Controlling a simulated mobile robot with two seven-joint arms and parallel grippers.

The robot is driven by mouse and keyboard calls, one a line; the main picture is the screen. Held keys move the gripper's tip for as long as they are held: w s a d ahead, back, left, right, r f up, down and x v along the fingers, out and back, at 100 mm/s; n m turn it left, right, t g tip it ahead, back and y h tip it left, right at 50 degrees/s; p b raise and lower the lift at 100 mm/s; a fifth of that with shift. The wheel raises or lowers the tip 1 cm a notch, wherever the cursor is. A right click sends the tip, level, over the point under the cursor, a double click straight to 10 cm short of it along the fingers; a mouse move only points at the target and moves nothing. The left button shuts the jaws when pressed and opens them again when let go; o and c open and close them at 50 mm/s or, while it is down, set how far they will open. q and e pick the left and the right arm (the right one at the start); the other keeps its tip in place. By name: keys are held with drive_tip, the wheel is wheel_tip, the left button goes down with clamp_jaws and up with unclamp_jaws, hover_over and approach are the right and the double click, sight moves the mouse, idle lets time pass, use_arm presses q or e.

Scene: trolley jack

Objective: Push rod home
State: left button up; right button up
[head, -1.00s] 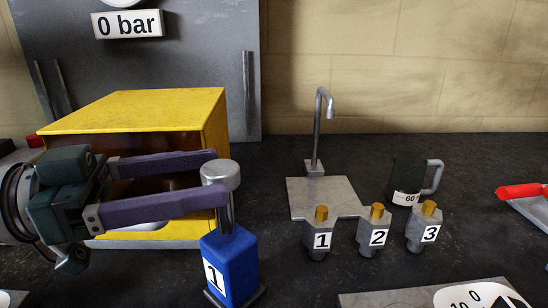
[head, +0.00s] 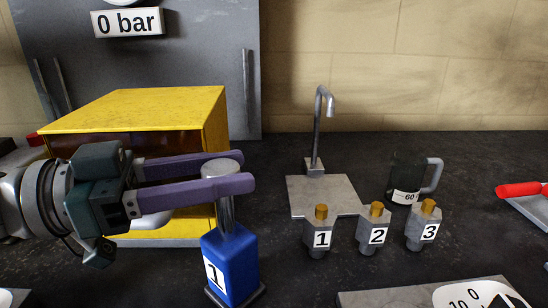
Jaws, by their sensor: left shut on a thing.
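A blue jack body labelled 1 (head: 231,262) stands upright at the front, left of centre. A silver push rod (head: 226,213) rises from its top, with a wide round head (head: 221,166) at its upper end. My left gripper (head: 246,171) comes in level from the left. Its two purple fingers lie on either side of the rod's upper part, one in front and one behind, shut on it just under the head. The front finger hides part of the rod. My right gripper is not in view.
A yellow open-fronted box (head: 140,108) stands behind my left gripper. To the right are a grey plate with a bent spout (head: 318,130), fittings numbered 1 (head: 318,240), 2 (head: 374,236) and 3 (head: 423,232), a dark mug (head: 405,175) and a red handle (head: 518,191). A gauge sign reads 0 bar (head: 127,23).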

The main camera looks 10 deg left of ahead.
use_arm(q)
clamp_jaws()
idle(0.8)
